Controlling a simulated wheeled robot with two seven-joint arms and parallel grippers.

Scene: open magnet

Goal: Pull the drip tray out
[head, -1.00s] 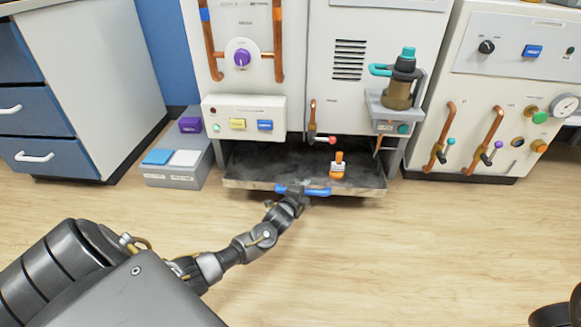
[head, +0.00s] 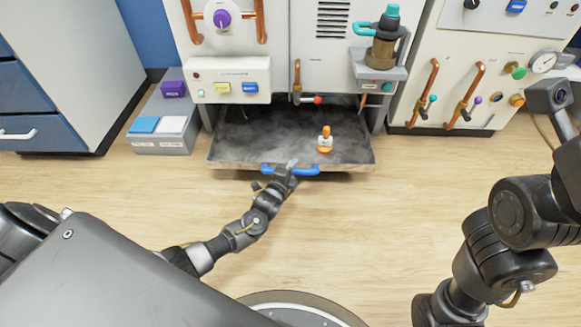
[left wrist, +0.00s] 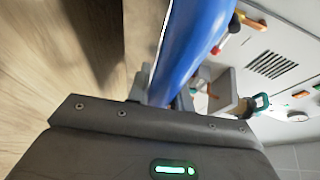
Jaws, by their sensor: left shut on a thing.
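The drip tray (head: 255,150) is a wide, shallow grey tray under the white machine and sticks out at the front. A blue handle (head: 305,170) runs along its front edge. My left gripper (head: 280,172) is shut on the handle, near its middle. In the left wrist view the blue handle (left wrist: 190,45) passes close up between the fingers, which are mostly hidden. A small orange and white bottle (head: 325,142) stands upright in the tray. My right arm shows at the right edge of the head view, but its fingers cannot be made out.
A grey box (head: 160,143) with blue and white pads stands on the floor left of the tray. A blue-drawer cabinet (head: 45,132) is farther left. A panel with copper pipes (head: 470,90) stands at right. The wood floor before the tray is clear.

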